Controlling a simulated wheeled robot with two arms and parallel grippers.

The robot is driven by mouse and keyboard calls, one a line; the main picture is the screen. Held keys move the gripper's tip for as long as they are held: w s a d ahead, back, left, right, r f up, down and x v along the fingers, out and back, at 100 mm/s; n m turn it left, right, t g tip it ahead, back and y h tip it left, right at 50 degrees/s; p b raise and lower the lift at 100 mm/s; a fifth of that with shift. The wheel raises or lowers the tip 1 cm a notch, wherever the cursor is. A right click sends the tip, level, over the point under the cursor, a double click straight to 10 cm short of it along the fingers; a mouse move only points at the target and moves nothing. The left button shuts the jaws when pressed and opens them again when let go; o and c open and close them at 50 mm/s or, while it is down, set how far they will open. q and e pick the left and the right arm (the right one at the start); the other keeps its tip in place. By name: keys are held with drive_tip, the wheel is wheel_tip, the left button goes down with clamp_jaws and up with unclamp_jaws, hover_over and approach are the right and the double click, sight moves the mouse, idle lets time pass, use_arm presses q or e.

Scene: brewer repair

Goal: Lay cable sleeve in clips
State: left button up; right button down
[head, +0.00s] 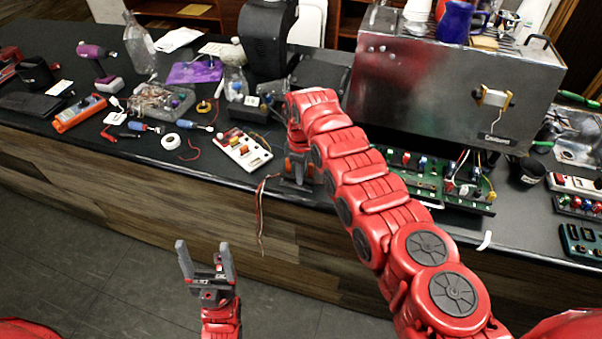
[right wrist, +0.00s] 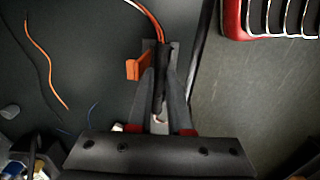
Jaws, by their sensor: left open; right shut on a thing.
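My right gripper (right wrist: 160,85) is shut on a dark cable sleeve (right wrist: 161,100). Red and white wires (right wrist: 150,20) come out of the sleeve at the top of the right wrist view. An orange clip (right wrist: 138,67) is just left of the fingertips; I cannot tell whether the sleeve is in it. In the head view my right gripper (head: 300,178) points down near the counter's front edge, largely hidden by my arm. Thin wires (head: 263,200) hang over that edge to its left. My left gripper (head: 203,248) is open and empty, in front of the counter.
A white board with coloured parts (head: 243,149) lies left of my right gripper. Green circuit boards (head: 435,180) lie right of it, below the steel brewer (head: 450,90). Tools, including a purple drill (head: 97,57), cover the left counter. The floor around my left gripper is clear.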

drive_tip(key=shift+f+b, duration=0.45)
drive_tip(key=shift+b, duration=0.05)
idle(0.5)
drive_tip(key=c, duration=0.8)
unclamp_jaws()
drive_tip(key=shift+o, duration=0.2)
drive_tip(key=shift+r, duration=0.1)
wheel_tip(320, 180, up, 17)
drive_tip(key=b, duration=0.3)
drive_tip(key=shift+r, duration=0.1)
